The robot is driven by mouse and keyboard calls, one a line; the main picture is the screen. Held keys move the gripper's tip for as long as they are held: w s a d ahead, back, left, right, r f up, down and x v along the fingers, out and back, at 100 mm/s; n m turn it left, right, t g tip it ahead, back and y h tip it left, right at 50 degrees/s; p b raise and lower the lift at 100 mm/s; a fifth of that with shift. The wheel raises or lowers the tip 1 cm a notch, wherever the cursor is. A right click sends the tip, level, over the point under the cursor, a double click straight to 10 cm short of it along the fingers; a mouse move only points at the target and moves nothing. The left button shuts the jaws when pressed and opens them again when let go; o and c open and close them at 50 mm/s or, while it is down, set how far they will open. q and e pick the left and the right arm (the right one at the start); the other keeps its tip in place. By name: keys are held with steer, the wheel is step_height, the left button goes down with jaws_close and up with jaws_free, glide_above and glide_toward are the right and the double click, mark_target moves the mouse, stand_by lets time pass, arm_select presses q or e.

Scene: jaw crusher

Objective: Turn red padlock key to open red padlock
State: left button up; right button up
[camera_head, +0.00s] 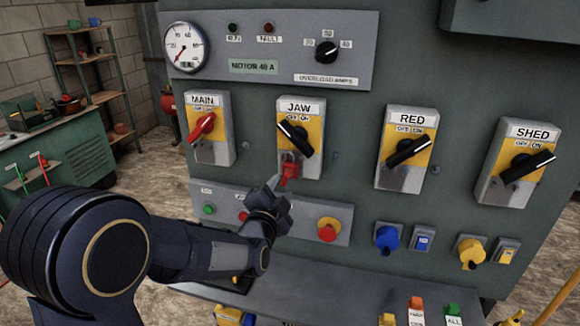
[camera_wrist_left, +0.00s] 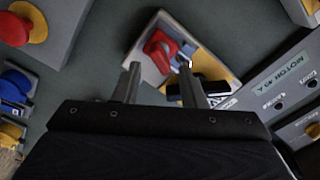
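The red padlock (camera_head: 289,171) hangs at the lower part of the JAW switch box (camera_head: 314,165), under its black handle (camera_head: 296,138). My left gripper (camera_head: 277,184) is just below and left of the padlock. In the left wrist view the padlock (camera_wrist_left: 161,46) shows just beyond and between the two spread fingertips of my left gripper (camera_wrist_left: 159,68). A small grey-blue metal part sits at the padlock's right side there; I cannot tell whether it is the key or the shackle. The gripper is open and holds nothing visible. My right gripper is not in view.
The MAIN (camera_head: 210,150), RED (camera_head: 405,178) and SHED (camera_head: 512,192) switch boxes flank JAW on the grey cabinet. A red button (camera_head: 327,230) is right of my left gripper.

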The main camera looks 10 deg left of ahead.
arm_select(q)
steer(key=shift+s, duration=1.7)
steer(key=s+a+f+n+g+h, duration=0.1)
steer(key=s+n+g, duration=0.3)
steer(key=s, duration=0.6)
steer(key=s+a+f+n+g+h, duration=0.1)
steer(key=s+f+n+g, duration=0.3)
steer(key=s, duration=0.7)
steer(key=s+a+f+n+g+h, duration=0.1)
steer(key=s+f+n+g, duration=0.2)
steer(key=s, duration=0.7)
steer(key=n+g, duration=0.1)
steer(key=n, duration=0.1)
steer(key=shift+s+a+n, duration=0.3)
steer(key=shift+s, duration=0.1)
